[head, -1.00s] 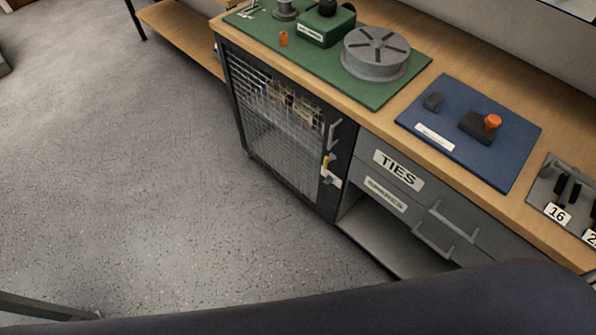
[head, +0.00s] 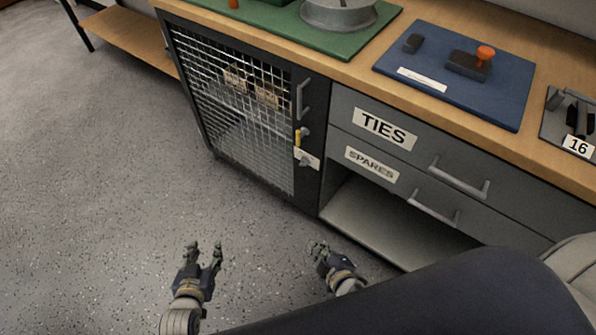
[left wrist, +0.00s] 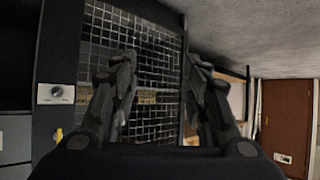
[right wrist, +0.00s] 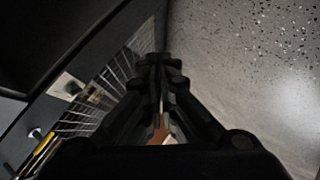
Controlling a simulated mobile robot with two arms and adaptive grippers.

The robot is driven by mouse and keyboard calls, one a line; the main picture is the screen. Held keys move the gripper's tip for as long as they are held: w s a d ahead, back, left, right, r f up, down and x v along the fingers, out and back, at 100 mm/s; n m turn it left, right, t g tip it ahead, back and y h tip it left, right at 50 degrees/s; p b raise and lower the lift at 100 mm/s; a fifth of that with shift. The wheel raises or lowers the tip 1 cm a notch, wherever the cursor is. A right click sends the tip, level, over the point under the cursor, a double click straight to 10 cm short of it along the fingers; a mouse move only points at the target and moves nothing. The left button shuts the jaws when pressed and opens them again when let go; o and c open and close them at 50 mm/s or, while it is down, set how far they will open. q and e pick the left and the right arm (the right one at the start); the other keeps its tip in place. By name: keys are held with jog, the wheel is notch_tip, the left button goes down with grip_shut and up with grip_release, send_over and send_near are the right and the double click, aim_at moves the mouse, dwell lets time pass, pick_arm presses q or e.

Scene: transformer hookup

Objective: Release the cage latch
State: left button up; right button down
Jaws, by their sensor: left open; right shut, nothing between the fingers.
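The wire-mesh cage door (head: 235,105) is closed in its dark frame, under the bench at the left. On its right frame are a grey upright handle (head: 304,98), a yellow latch lever (head: 297,138) and a pale plate with a knob (head: 306,158) below it. The yellow lever also shows at the lower left of the right wrist view (right wrist: 37,160). My left gripper (head: 206,250) is open and empty, low in front of the cage. My right gripper (head: 319,246) is shut and empty, below and in front of the latch. Neither gripper touches the cage.
Drawers marked TIES (head: 385,129) and SPARES (head: 371,164) have protruding handles, right of the cage. Below them is an open shelf space (head: 365,215). A green mat (head: 385,30) and a blue board (head: 450,85) lie on the bench. The floor (head: 90,180) at left is clear.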

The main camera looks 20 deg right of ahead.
pick_arm(q)
notch_tip(320, 180, up, 26)
jog(key=w+d+t+h+b, duration=0.1)
jog(key=t+h+b, duration=0.1)
jog(key=t+b, duration=0.5)
jog(key=b, duration=0.3)
jog(key=shift+w+d+t+b, duration=0.2)
jog(key=shift+w+t+b, duration=0.2)
pick_arm(e)
jog(key=w+r+n+t, duration=0.3)
jog(key=r, duration=0.6)
jog(key=w+r+n+t, duration=0.4)
jog(key=r, duration=0.5)
jog(key=shift+d+r, duration=0.3)
jog(key=shift+d, duration=0.15)
pick_arm(q)
notch_tip(320, 180, down, 9)
jog(key=s+a+g+y+p, duration=0.1)
jog(key=g+p, duration=0.1)
jog(key=g, duration=0.3)
jog(key=shift+s+a+y, duration=0.25)
jog(key=shift+a+y, duration=0.05)
jog(key=shift+a, duration=0.05)
pick_arm(e)
jog(key=w+a, duration=0.1)
jog(key=w, duration=1.3)
pick_arm(q)
jog(key=shift+r, duration=0.1)
